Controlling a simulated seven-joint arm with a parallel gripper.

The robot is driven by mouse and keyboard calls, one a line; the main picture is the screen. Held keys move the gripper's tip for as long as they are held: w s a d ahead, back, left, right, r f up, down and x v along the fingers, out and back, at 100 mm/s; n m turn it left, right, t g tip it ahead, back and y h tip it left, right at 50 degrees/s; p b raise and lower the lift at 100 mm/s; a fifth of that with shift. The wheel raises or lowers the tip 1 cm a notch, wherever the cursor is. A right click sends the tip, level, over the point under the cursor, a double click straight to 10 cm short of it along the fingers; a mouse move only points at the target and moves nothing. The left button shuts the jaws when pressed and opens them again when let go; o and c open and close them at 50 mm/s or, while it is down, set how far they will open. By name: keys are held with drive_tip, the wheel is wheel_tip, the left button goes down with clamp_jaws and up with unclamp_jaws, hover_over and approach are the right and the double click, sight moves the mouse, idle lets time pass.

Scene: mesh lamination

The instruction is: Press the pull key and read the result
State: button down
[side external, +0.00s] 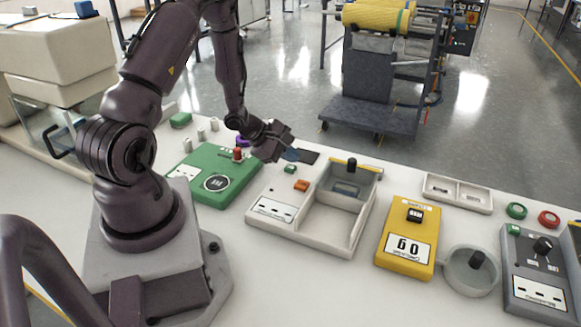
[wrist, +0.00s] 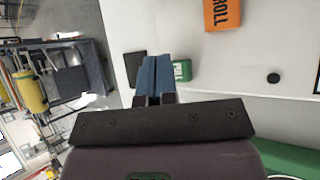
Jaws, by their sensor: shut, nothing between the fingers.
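A white tester (side external: 250,219) stands mid-bench with a small display (side external: 273,209) that shows only dashes. It carries a green key (side external: 291,169) and an orange key (side external: 301,185). In the wrist view the orange key (wrist: 223,14) reads "ROLL" in part; the green key (wrist: 182,70) has white lettering too small to read. My gripper (side external: 292,155) has its blue fingers together and empty, just above and behind the green key. In the wrist view the fingertips (wrist: 155,58) lie beside the green key, covering its left edge; contact cannot be told.
A grey-walled bay (side external: 357,222) adjoins the keys on the right. A dark flat square (side external: 309,157) lies behind the fingers. A green device (side external: 207,188) with a red-topped post is to the left. A yellow device (side external: 393,247) and a grey device (side external: 514,275) stand to the right.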

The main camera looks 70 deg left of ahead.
sight(290, 168)
idle(0.5)
drive_tip(key=shift+f, duration=0.4)
drive_tip(key=shift+f, duration=0.5)
idle(0.5)
drive_tip(key=shift+r, duration=0.9)
drive_tip(key=shift+r, duration=0.1)
drive_tip(key=shift+r, duration=2.45)
